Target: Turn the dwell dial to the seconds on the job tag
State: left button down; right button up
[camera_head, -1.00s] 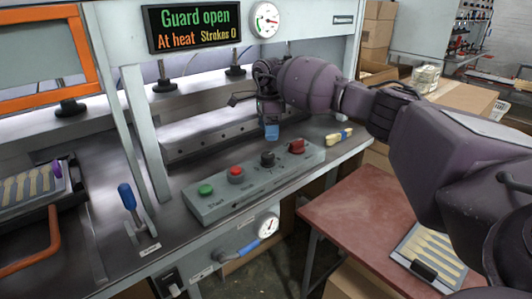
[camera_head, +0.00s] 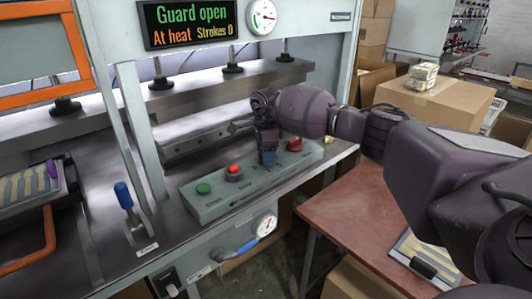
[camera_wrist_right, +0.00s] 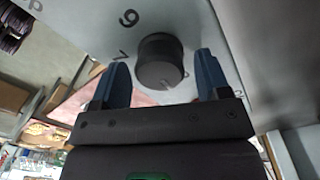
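The dwell dial, a dark round knob (camera_wrist_right: 160,62), shows in the right wrist view with a pale mark low on its face. Printed figures stand on the grey panel around it. My right gripper (camera_wrist_right: 160,82) is open, its two blue fingers apart on either side of the knob, with gaps visible. In the head view my right gripper (camera_head: 268,158) points down over the control box (camera_head: 220,205) and hides the dial. A job tag cannot be made out. My left gripper is not in view.
The box also carries a green button (camera_head: 203,188), a red button (camera_head: 234,170) and a red knob (camera_head: 294,144). The display (camera_head: 190,22) reads "Guard open, At heat, Strokes 0". A reddish table (camera_head: 355,215) stands to the right, holding a tray of spoons (camera_head: 425,258).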

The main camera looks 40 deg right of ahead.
jog(key=c, duration=0.8)
